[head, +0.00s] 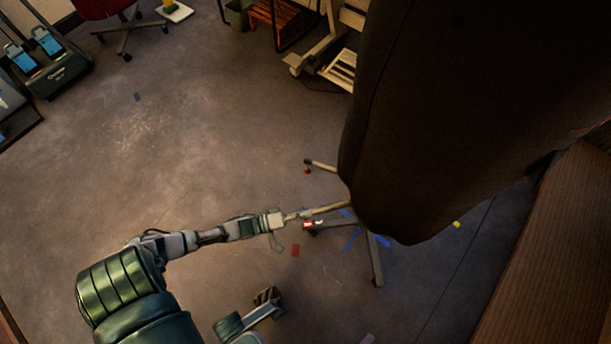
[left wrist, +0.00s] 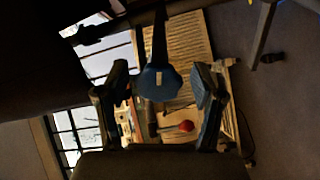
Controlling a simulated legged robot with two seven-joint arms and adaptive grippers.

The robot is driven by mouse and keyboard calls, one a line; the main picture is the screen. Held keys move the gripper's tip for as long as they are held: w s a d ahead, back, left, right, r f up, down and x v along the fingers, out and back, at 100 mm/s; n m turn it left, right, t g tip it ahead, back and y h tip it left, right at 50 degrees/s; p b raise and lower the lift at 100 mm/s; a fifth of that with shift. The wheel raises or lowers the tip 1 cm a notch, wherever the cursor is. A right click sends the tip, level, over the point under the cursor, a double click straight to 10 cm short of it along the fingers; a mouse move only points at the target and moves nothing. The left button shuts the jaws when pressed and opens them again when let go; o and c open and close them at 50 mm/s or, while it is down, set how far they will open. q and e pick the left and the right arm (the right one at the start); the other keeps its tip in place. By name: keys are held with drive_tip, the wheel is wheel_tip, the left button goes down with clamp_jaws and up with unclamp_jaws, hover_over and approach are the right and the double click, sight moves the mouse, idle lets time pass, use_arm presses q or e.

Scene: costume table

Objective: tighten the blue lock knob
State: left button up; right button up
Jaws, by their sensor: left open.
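The blue lock knob (left wrist: 161,81) shows in the left wrist view as a faceted blue piece with a small tan mark, on the end of a dark bar. It lies between the two spread dark fingers of my left gripper (left wrist: 161,86), with a gap on both sides. How far in front of the fingertips it lies I cannot tell. In the head view my left gripper (head: 278,227) is small, at the end of the arm, left of the large dark form (head: 450,110). I cannot make out the knob in the head view.
The dark form overhangs a stand whose legs (head: 376,260) spread on the floor. Wooden furniture (head: 340,70) stands at the back, and a wooden surface (head: 550,260) at the right. A red ball-like piece (left wrist: 186,126) shows below the knob. The left floor is mostly clear.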

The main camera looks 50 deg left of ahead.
use_arm(q)
drive_tip(key=shift+d, duration=0.1)
drive_tip(key=shift+c, duration=0.5)
drive_tip(key=c, duration=1.1)
drive_tip(key=shift+o, duration=0.2)
drive_tip(key=shift+a, duration=0.2)
